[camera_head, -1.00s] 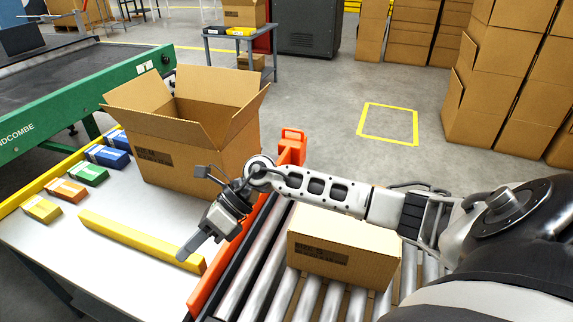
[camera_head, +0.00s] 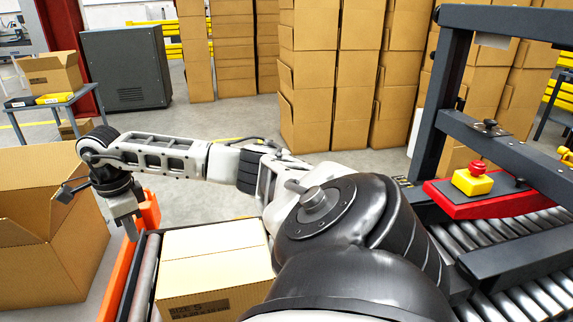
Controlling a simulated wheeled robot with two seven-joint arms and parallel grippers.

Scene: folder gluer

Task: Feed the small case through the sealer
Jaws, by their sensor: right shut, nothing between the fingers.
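The small case (camera_head: 212,262) is a closed brown carton. It sits on the roller conveyor (camera_head: 148,277), partly hidden behind my right arm. The sealer (camera_head: 480,150) is a dark frame with a red plate at the right, standing over rollers. My right gripper (camera_head: 131,232) is shut and empty, pointing down at the left of the small case and apart from it, near the orange side rail. My left gripper is not in view.
A large open carton (camera_head: 45,240) stands at the left edge. An orange rail (camera_head: 122,280) runs along the conveyor's left side. A yellow emergency button (camera_head: 473,180) with a red top is on the sealer. Stacked cartons (camera_head: 330,80) stand behind, with a grey cabinet (camera_head: 125,70).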

